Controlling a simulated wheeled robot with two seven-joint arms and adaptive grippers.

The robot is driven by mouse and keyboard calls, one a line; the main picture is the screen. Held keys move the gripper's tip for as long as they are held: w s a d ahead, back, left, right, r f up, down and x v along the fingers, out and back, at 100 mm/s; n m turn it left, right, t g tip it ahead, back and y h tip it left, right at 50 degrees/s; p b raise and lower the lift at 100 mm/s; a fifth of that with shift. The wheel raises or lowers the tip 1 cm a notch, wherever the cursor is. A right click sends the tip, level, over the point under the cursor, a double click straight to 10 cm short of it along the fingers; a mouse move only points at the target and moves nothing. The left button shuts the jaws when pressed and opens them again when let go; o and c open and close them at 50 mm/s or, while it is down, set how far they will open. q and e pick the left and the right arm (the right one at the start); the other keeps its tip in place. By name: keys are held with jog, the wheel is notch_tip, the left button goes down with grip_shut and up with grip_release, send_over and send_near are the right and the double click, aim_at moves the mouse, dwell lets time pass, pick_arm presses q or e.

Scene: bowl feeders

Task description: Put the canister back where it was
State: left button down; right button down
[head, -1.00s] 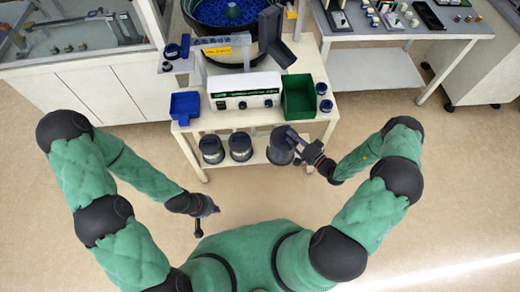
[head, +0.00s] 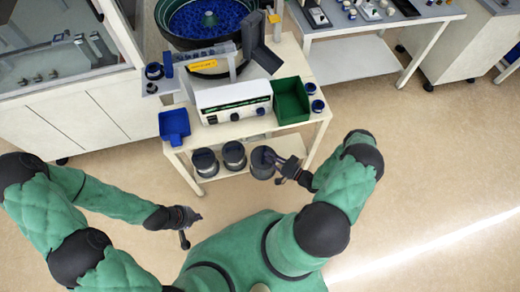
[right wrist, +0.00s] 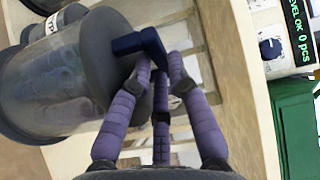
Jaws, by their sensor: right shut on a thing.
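The canister (head: 262,165) has a clear grey body, a grey lid and a dark blue handle; it is large at the left of the right wrist view (right wrist: 45,85). My right gripper (head: 285,166) is shut on its handle, with the purple fingers (right wrist: 155,75) around it. The canister is at the right end of the lower shelf (head: 225,171), beside two similar canisters (head: 205,163) (head: 234,155). I cannot tell whether its base touches the shelf. My left gripper (head: 188,228) hangs over the floor, away from the canisters; its finger opening is unclear.
The table (head: 240,130) above the shelf carries the bowl feeder (head: 207,22), a white control box (head: 232,101), a green bin (head: 291,101) and a blue bin (head: 174,125). The table's front edge and legs are close to my right gripper. The floor in front is clear.

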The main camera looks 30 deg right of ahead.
jog(key=w+d+f+b, duration=0.6)
jog(key=w+f+b, duration=0.3)
jog(key=w+f, duration=0.3)
jog(key=shift+f, duration=0.3)
jog(key=c, duration=1.2)
grip_release()
